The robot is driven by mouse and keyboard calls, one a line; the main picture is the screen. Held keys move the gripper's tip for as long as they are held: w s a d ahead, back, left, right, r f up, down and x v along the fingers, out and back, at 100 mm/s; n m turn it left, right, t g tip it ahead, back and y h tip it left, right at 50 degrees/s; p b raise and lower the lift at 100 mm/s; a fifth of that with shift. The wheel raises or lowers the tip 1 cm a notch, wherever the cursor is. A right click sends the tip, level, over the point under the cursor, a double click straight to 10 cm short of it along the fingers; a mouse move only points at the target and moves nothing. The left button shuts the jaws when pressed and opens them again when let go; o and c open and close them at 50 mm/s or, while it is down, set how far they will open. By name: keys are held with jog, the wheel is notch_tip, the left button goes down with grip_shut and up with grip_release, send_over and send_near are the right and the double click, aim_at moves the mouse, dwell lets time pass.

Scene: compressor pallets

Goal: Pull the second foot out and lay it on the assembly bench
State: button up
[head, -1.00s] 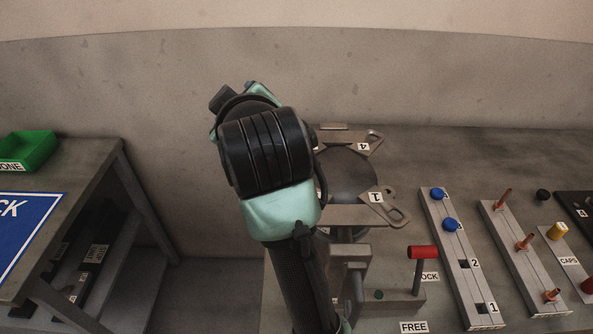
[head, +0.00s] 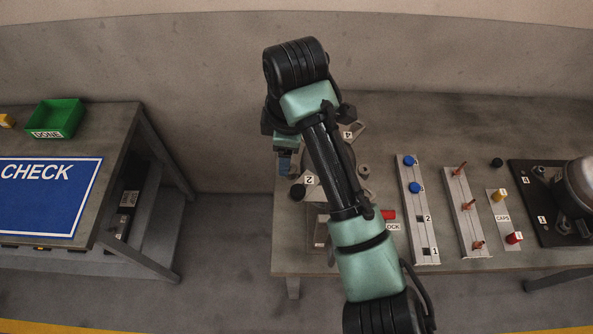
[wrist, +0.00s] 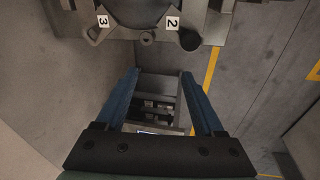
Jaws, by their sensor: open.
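The compressor stands on the bench, largely hidden behind my arm in the head view. Its mounting plate has numbered corners, and a dark round foot (head: 298,191) sits at the corner marked 2. The same foot (wrist: 189,40) shows at the top right of the wrist view, beyond my fingertips. My gripper (wrist: 161,73) is open and empty, its two blue fingers apart with only floor and a frame between them. In the head view my gripper (head: 285,168) hangs at the bench's left end, near corner 2. A black round piece (head: 498,162) lies on the assembly bench (head: 450,130).
Two grey rails (head: 411,205) with blue and copper-coloured pieces, a caps strip (head: 503,217) and a black plate (head: 540,205) stand to the right. A red-handled clamp (head: 389,214) is close to my arm. A table with a blue CHECK mat (head: 45,195) and green bin (head: 57,118) is left.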

aim_at(298, 190)
jog(key=s+p, duration=0.1)
jog(key=s+d+r+g+p, duration=0.1)
jog(key=s+d+g, duration=0.1)
jog(key=shift+d+r+n+h+p, duration=0.25)
jog(key=shift+r+n+h+p, duration=0.05)
jog(key=shift+n+p, duration=0.1)
jog(key=shift+f, duration=0.15)
notch_tip(298, 190, down, 9)
jog(key=b, duration=0.6)
jog(key=shift+a+b, duration=0.1)
jog(key=shift+b, duration=0.3)
jog(key=shift+r+p, duration=0.2)
jog(key=shift+p, duration=0.2)
dwell(0.5)
